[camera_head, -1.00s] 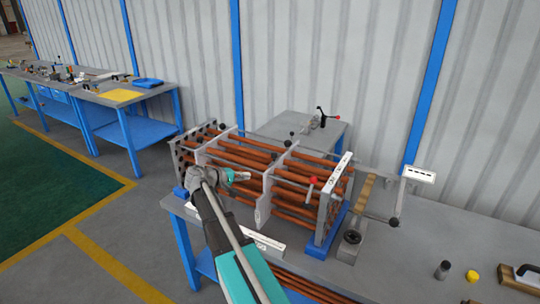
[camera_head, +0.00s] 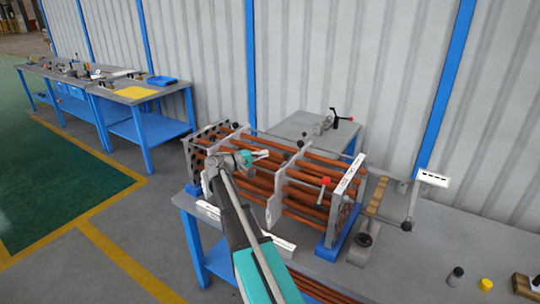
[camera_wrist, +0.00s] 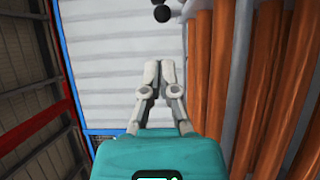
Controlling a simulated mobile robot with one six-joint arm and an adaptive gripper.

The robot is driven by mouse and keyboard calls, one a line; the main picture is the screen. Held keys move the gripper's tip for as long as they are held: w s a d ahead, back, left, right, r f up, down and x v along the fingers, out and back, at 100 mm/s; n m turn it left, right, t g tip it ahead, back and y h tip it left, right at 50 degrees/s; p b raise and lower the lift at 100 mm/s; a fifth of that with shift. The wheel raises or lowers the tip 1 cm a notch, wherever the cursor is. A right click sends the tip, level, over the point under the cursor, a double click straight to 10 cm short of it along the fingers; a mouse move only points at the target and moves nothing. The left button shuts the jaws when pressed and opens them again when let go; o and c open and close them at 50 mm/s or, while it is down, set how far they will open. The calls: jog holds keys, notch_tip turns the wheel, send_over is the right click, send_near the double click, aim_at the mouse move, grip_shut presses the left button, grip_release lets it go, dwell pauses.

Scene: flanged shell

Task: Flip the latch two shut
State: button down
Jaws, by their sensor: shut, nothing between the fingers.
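The flanged shell holds a bundle of orange-brown tubes (camera_head: 262,183) between grey plates on the bench. A lever with a red knob (camera_head: 324,181) stands at its right part, and a black knob (camera_head: 300,143) shows near its top middle. I cannot tell which of these is latch two. My gripper (camera_head: 264,153) is above the left part of the bundle, fingers pointing right, apart from these knobs. In the wrist view the fingertips (camera_wrist: 160,65) are together and empty. Black knobs (camera_wrist: 161,13) show ahead of them, with the tubes (camera_wrist: 223,70) to the right.
A grey stand with a black and red handle (camera_head: 335,121) is behind the shell. A crank (camera_head: 409,205) and a white label plate (camera_head: 432,177) are to the right. A black bottle (camera_head: 456,275) and a yellow item (camera_head: 486,284) are on the bench.

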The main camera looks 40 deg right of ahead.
aim_at(286, 159)
jog(key=shift+s+d, duration=0.65)
jog(key=shift+d, duration=0.45)
jog(key=shift+s+d, duration=0.65)
jog(key=shift+d, duration=0.45)
jog(key=shift+s+d, duration=0.65)
jog(key=shift+d, duration=0.45)
jog(key=shift+a, duration=0.1)
jog(key=shift+s+a+f, duration=0.1)
jog(key=shift+s+a, duration=0.25)
jog(key=shift+a, duration=0.45)
jog(key=shift+s+a, duration=0.35)
jog(key=shift+a, duration=0.4)
